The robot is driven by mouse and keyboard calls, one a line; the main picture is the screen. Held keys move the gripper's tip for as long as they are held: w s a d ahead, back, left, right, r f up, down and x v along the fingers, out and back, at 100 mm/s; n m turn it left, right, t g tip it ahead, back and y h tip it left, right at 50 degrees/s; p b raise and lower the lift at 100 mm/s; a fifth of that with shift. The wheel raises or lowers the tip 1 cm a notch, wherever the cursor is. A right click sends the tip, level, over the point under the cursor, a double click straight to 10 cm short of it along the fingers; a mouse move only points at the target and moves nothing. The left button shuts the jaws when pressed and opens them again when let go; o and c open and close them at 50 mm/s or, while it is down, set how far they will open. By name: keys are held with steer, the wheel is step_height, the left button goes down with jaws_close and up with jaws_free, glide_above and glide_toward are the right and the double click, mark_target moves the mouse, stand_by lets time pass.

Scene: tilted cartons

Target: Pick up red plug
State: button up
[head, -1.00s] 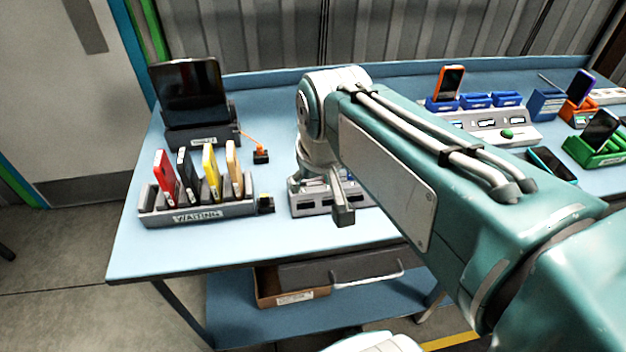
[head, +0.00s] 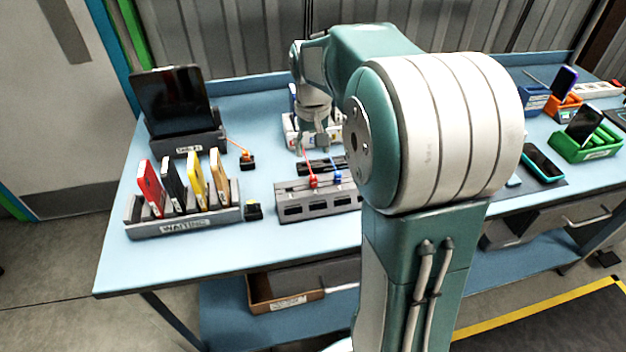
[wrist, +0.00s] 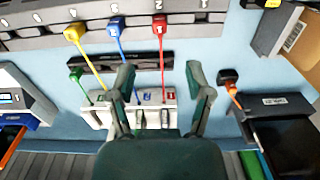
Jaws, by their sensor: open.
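The red plug (head: 313,181) sits on top of the grey multi-port block (head: 290,209), left of the blue plug (head: 337,176). In the wrist view the red plug (wrist: 158,25) is at the top, and its red cable runs down between my fingers toward a white unit (wrist: 158,116). My gripper (wrist: 160,76) is open and empty, its two fingers on either side of the cable's line and apart from the plug. In the head view my gripper (head: 322,147) points down behind the block, partly hidden by my arm.
A yellow plug (wrist: 75,31) sits on the block, a green plug (wrist: 76,75) lower left. A phone rack (head: 185,226) stands at the left, a tablet stand (head: 187,146) behind it. An orange-black plug (head: 247,160) lies near the stand. Free blue tabletop lies in front.

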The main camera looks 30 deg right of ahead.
mark_target(313, 177)
steer(key=f, duration=0.4)
steer(key=shift+s+a, duration=0.1)
steer(key=shift+a, duration=0.15)
steer(key=f, duration=0.4)
steer(key=shift+s+d+f, duration=0.15)
steer(key=shift+s+f, duration=0.05)
steer(key=shift+f, duration=0.15)
jaws_close()
